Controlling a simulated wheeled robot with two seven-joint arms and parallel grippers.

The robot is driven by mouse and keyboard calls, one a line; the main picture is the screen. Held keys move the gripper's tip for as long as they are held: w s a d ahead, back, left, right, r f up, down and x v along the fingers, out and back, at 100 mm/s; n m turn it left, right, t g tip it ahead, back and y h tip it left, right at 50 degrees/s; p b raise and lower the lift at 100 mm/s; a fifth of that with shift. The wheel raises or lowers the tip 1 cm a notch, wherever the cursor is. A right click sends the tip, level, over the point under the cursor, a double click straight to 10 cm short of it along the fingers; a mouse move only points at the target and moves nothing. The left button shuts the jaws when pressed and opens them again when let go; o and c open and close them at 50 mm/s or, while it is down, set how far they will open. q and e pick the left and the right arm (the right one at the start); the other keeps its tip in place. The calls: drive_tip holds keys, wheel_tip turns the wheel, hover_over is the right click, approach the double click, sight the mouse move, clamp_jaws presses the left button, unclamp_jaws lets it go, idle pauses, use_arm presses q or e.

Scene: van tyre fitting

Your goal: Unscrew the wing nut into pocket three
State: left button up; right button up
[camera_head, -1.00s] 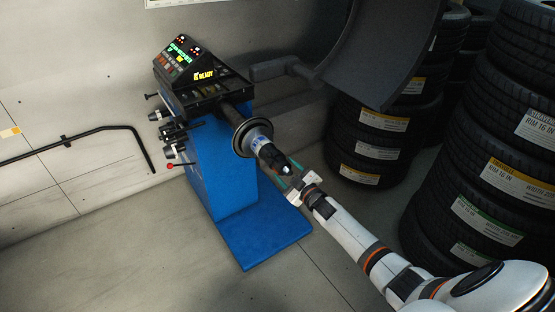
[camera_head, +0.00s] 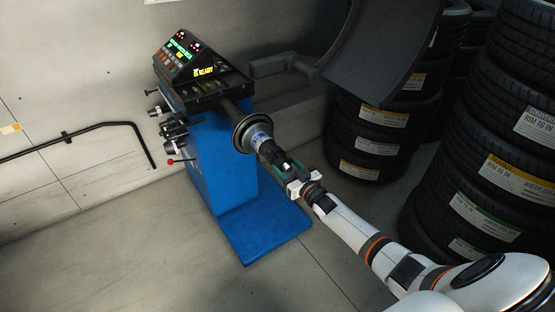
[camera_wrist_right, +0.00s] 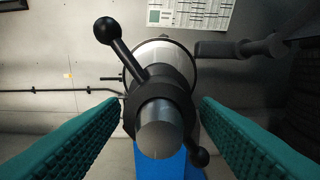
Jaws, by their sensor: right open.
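The black wing nut (camera_wrist_right: 165,88) sits on the shaft of the blue balancing machine (camera_head: 222,170). In the right wrist view, one ball-ended arm points to the upper left and the other to the lower right. The shaft's bare round metal end (camera_wrist_right: 158,130) shows in front of it. My right gripper (camera_head: 290,167) is open at the shaft's outer end. Its two green padded fingers (camera_wrist_right: 162,105) lie left and right of the nut and shaft, with gaps visible. The pocketed tray (camera_head: 222,94) is on the machine's top; I cannot tell which pocket is three. My left gripper is not in view.
A dark curved wheel guard (camera_head: 385,55) hangs to the right above the shaft. Stacked tyres (camera_head: 500,150) stand at the right, near my right arm. Tool cones (camera_head: 168,148) stick out on the machine's left side. The floor at the front left is clear.

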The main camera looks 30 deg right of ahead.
drive_tip(key=shift+c, duration=0.6)
drive_tip(key=c, duration=0.6)
drive_tip(key=n+b, duration=0.1)
drive_tip(key=n, duration=0.4)
drive_tip(key=shift+f+n, duration=0.1)
drive_tip(key=shift+n, duration=0.2)
drive_tip(key=shift+c, duration=0.2)
drive_tip(key=shift+n, duration=1)
drive_tip(key=n+b, duration=0.3)
drive_tip(key=n, duration=0.4)
drive_tip(key=shift+f, duration=0.15)
drive_tip(key=shift+n+b, duration=0.45)
drive_tip(key=shift+n, duration=0.65)
drive_tip(key=shift+r+n, duration=0.25)
drive_tip(key=shift+n, duration=0.45)
drive_tip(key=o, duration=0.8)
drive_tip(key=shift+c, duration=0.2)
